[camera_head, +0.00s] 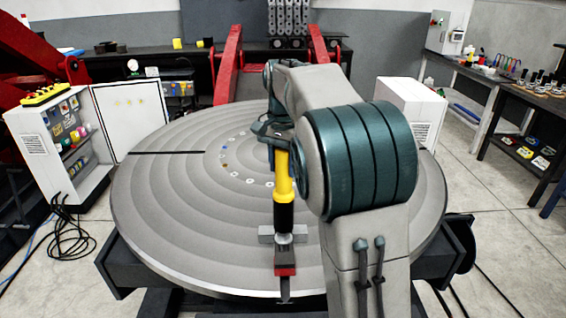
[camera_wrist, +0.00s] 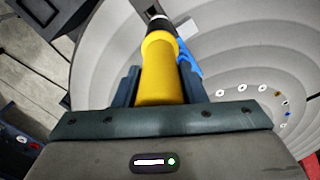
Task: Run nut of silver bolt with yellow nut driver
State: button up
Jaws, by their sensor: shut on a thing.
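My gripper (camera_head: 275,135) is shut on the yellow nut driver (camera_head: 284,182). The driver hangs nearly upright, its black lower part (camera_head: 284,216) pointing down at the front of the round turntable (camera_head: 180,235). Its lower end meets or nearly meets a silver bolt and nut (camera_head: 284,238) by a grey block; I cannot tell whether the socket is around the nut. In the wrist view, the driver's yellow body (camera_wrist: 160,70) lies between the dark jaws, with its black collar (camera_wrist: 160,26) beyond. The nut is hidden there.
A red clamp block (camera_head: 285,270) sits at the turntable's front edge, just below the bolt. Small coloured rings (camera_head: 240,178) form an arc on the turntable. A white cabinet (camera_head: 60,150) stands at left, and benches (camera_head: 530,110) stand at right. The turntable's left half is mostly clear.

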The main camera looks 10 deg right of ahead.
aim_at(283, 181)
jog(key=shift+f+b, duration=1.4)
jog(key=shift+f, duration=0.75)
jog(key=shift+s+f, duration=0.15)
jog(key=shift+f, duration=0.2)
notch_tip(283, 181, up, 8)
jog(key=p, duration=0.6)
jog(key=shift+f+p, duration=0.15)
jog(key=shift+p, duration=0.25)
jog(key=shift+f, duration=0.1)
dwell(0.6)
